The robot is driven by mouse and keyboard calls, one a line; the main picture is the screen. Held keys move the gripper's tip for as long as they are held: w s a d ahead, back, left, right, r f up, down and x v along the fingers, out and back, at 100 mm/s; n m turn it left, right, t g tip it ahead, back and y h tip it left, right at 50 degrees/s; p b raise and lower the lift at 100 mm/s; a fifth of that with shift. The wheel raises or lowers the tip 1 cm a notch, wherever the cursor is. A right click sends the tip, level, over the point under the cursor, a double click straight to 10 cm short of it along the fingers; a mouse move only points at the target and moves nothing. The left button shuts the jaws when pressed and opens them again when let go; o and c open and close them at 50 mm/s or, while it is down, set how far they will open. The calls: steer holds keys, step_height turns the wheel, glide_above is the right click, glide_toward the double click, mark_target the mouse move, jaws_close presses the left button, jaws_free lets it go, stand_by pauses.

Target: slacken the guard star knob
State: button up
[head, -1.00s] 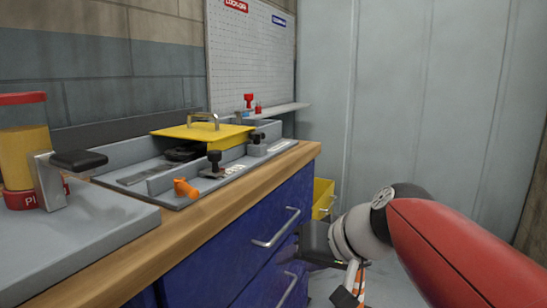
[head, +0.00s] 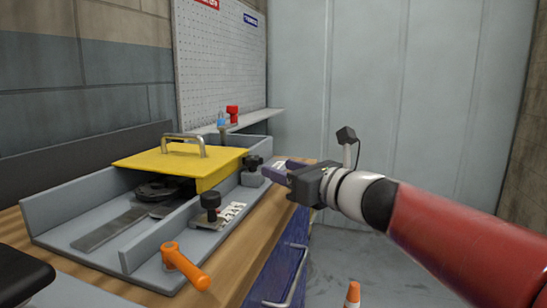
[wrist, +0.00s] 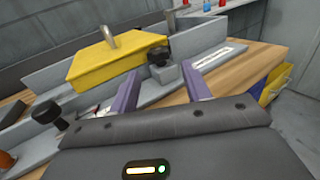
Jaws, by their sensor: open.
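Two black knobs show on the grey machine bed beside the yellow guard (head: 180,160); I cannot tell which is the guard star knob. The farther knob (head: 253,162) sits on a small grey block at the guard's right corner. The nearer knob (head: 211,202) stands on a post near a white scale. My gripper (head: 277,168) is open and empty, just right of the farther knob. In the wrist view the farther knob (wrist: 158,56) appears beyond and between my two purple fingers (wrist: 160,88), apart from them. The nearer knob (wrist: 47,112) is at left.
An orange lever handle (head: 186,268) sticks out at the bed's near end. A metal handle (head: 185,138) tops the guard. A shelf behind holds a red and a blue item (head: 232,113). The wooden bench edge (head: 250,235) runs below my gripper.

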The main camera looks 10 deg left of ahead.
mark_target(259, 162)
steer(key=x, duration=0.7)
steer(key=shift+a+p, duration=0.1)
steer(key=shift+p, duration=0.3)
steer(key=shift+s, duration=0.1)
steer(key=shift+c, duration=0.3)
steer(key=c, duration=0.6)
steer(key=shift+c, duration=0.2)
